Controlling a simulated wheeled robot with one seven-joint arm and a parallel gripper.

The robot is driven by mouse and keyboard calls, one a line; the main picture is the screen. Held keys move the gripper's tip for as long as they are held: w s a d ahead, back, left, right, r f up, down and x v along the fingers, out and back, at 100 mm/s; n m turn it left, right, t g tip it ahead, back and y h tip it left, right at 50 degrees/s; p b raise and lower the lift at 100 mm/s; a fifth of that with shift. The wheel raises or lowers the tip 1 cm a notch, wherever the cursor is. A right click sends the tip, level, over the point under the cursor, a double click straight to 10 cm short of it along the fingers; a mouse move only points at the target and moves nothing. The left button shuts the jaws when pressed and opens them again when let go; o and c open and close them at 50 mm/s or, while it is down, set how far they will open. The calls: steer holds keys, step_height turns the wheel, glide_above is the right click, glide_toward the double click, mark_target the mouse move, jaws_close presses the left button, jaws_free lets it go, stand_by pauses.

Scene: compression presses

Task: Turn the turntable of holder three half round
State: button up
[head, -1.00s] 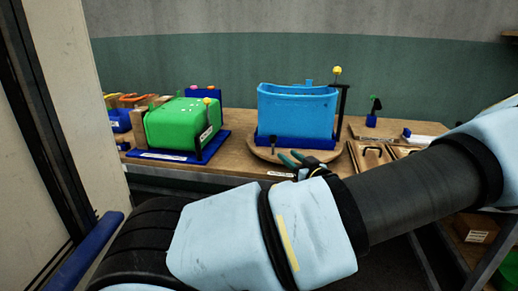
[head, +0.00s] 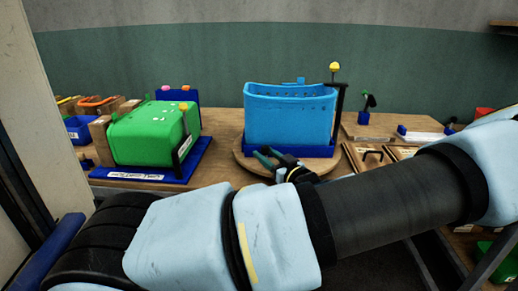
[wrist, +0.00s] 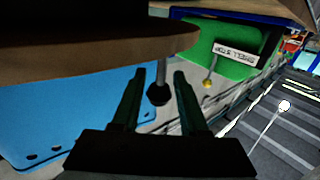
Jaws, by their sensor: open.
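The round wooden turntable (head: 240,160) sits on the bench and bears a blue holder base with a blue tub (head: 288,118) on it. I cannot read a holder number on it. My gripper (head: 268,158) is at the turntable's front left edge, open. In the wrist view, the fingers (wrist: 160,71) stand on either side of a dark round knob (wrist: 158,94) by the turntable's rim (wrist: 95,48), with gaps visible beside the knob. The gripper hides the knob in the head view. The blue tub also shows in the wrist view (wrist: 60,115).
A green shell (head: 150,135) on a blue base (head: 190,165) stands left of the turntable. A post with a yellow ball (head: 334,67) rises at the tub's right. Wooden trays with dark handles (head: 373,156) lie close on the right.

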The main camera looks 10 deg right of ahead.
steer(key=shift+w+a, duration=0.1)
steer(key=shift+w, duration=0.05)
jaws_close()
stand_by(0.4)
stand_by(1.0)
